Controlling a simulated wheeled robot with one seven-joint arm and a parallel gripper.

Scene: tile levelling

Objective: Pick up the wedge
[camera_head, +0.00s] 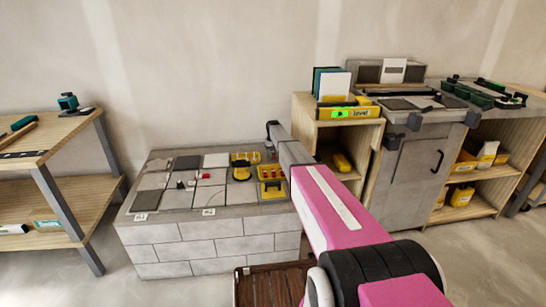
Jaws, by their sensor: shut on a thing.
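My pink and grey arm reaches from the bottom right to the right end of the tiled block (215,247). My gripper (271,148) is at its far end, small and partly hidden by the arm, above the yellow trays. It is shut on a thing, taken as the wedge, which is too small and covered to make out. A yellow tray (270,172) with small red pieces lies just below.
A yellow tool (240,172) lies beside the trays. A brown slatted crate (268,290) is on the floor in front. A wooden workbench (62,150) is at left.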

